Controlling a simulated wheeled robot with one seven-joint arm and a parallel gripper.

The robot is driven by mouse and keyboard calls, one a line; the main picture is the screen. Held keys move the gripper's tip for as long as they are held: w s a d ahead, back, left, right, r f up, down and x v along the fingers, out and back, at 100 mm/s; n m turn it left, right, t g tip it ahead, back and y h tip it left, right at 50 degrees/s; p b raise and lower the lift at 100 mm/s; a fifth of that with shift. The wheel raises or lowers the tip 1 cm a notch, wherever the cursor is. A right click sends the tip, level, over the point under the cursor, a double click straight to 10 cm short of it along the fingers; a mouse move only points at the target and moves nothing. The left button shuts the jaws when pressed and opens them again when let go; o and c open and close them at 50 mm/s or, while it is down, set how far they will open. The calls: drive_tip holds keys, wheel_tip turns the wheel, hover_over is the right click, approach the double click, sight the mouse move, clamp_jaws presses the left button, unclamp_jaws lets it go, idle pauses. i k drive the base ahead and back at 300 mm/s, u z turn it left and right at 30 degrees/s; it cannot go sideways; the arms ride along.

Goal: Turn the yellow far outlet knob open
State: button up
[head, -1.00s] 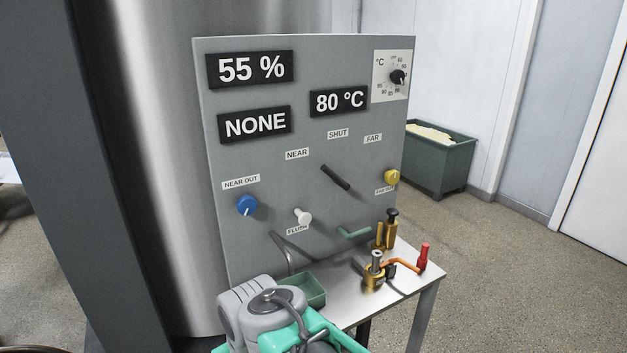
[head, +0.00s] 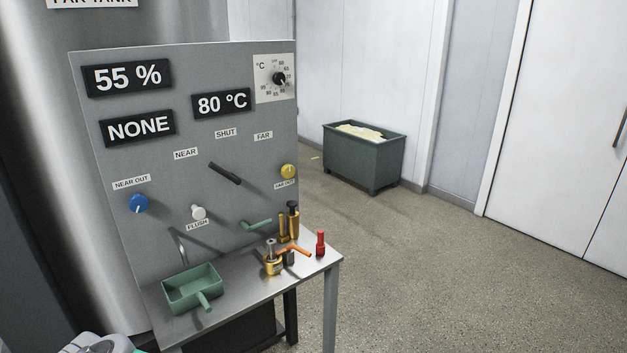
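The yellow far outlet knob (head: 289,171) sits at the right edge of the upright grey panel (head: 240,60), above a small "FAR OUT" label. A thin mark shows on its face. My gripper's fingers are not in view. Only a grey and teal part of my arm (head: 97,345) shows at the bottom left corner, well below and left of the knob. Nothing touches or hides the knob.
A blue knob (head: 138,203), white flush knob (head: 198,212) and black lever (head: 225,173) stick out from the panel.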

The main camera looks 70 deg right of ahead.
sight(288, 170)
drive_tip(key=k, duration=0.4)
drive_tip(key=z, duration=0.85)
